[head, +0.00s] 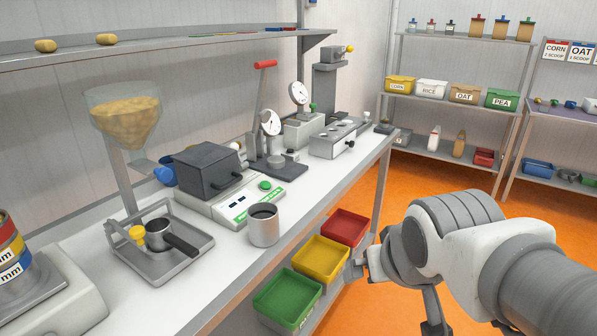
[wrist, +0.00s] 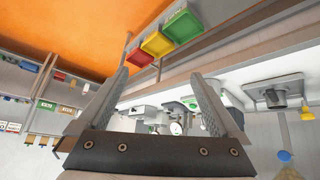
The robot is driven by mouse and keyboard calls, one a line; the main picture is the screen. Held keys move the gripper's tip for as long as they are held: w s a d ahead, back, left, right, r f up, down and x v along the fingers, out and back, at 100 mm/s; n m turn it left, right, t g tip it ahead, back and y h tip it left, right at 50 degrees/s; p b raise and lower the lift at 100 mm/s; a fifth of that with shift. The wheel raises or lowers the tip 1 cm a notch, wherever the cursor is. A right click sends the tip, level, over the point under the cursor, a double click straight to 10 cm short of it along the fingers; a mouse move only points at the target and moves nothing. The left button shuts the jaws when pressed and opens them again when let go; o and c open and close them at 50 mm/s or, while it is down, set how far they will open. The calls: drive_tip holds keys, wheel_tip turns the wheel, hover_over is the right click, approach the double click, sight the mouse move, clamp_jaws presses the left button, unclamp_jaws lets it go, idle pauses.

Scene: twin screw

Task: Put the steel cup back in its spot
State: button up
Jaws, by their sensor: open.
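The steel cup (head: 264,225) stands upright on the white bench near its front edge, just in front of the scale (head: 238,206). Its inside looks dark; I cannot tell if it holds anything. No marked spot for it is clear. My gripper is open in the wrist view (wrist: 160,77), with nothing between its fingers. In the head view my arm reaches in from the right, and my gripper is mostly hidden by my wrist beside the bench's front edge, right of the cup and apart from it. I cannot make out the cup in the wrist view.
A tray (head: 195,262) with a dark-handled cup (head: 158,234) and a hopper (head: 125,110) stand left. A dark box (head: 206,169) sits on the scale. Gauge presses (head: 268,140) stand behind. Green (head: 287,297), yellow (head: 320,260) and red bins (head: 345,228) sit below the bench's front.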

drive_tip(key=shift+g+y, duration=0.3)
drive_tip(key=shift+g, duration=0.5)
drive_tip(key=s, duration=0.3)
drive_tip(key=s+a, duration=0.1)
drive_tip(key=s, duration=0.1)
drive_tip(key=shift+s+a, duration=0.2)
drive_tip(key=shift+s, duration=0.2)
